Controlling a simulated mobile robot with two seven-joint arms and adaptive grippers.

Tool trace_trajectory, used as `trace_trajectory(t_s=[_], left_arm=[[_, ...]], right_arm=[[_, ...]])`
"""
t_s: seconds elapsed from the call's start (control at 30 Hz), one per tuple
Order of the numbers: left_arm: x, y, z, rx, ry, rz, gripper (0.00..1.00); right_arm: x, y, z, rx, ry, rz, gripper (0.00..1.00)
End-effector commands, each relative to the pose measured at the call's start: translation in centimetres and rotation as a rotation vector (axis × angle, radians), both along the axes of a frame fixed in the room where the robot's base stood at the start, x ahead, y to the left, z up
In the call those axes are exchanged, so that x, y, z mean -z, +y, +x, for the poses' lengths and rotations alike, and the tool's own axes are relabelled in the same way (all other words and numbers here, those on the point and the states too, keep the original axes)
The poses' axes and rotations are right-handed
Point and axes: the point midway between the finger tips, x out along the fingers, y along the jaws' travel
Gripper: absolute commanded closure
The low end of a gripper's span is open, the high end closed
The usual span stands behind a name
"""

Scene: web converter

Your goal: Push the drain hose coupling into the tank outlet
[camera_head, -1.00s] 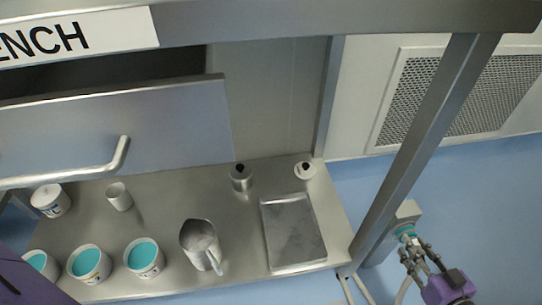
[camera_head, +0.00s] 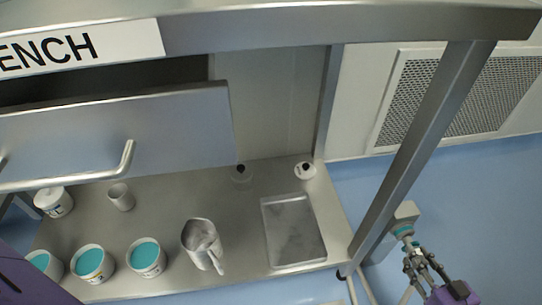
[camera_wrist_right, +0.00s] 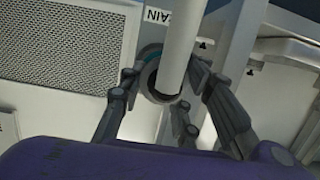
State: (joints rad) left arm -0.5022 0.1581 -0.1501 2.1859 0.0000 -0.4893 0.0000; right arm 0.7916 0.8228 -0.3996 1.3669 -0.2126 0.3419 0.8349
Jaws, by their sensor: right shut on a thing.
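My right gripper (camera_head: 415,259) is at the lower right of the head view, its fingers shut on the drain hose coupling. In the right wrist view the fingers (camera_wrist_right: 166,98) stand on both sides of the coupling (camera_wrist_right: 153,86), a grey ring. A pale hose (camera_wrist_right: 182,42) crosses in front of it. A teal ring (camera_head: 403,232) shows just past the fingers, against the grey block of the tank outlet (camera_head: 404,211). How deep the coupling sits is hidden. A label ending in "AIN" (camera_wrist_right: 160,16) is above it. My left gripper is not in view.
A steel bench (camera_head: 165,215) holds teal-filled tubs (camera_head: 147,257), a metal jug (camera_head: 203,245) and a flat tray (camera_head: 293,231). A slanting metal post (camera_head: 420,140) stands close to the left of my right gripper. A vent grille (camera_head: 490,95) is behind. The blue floor at right is clear.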

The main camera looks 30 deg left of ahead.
Motion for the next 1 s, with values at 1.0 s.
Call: trace_trajectory(t_s=[1.0], left_arm=[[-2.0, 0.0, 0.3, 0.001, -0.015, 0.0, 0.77]], right_arm=[[-0.1, -3.4, -4.2, 0.002, -0.001, 0.0, 1.0]])
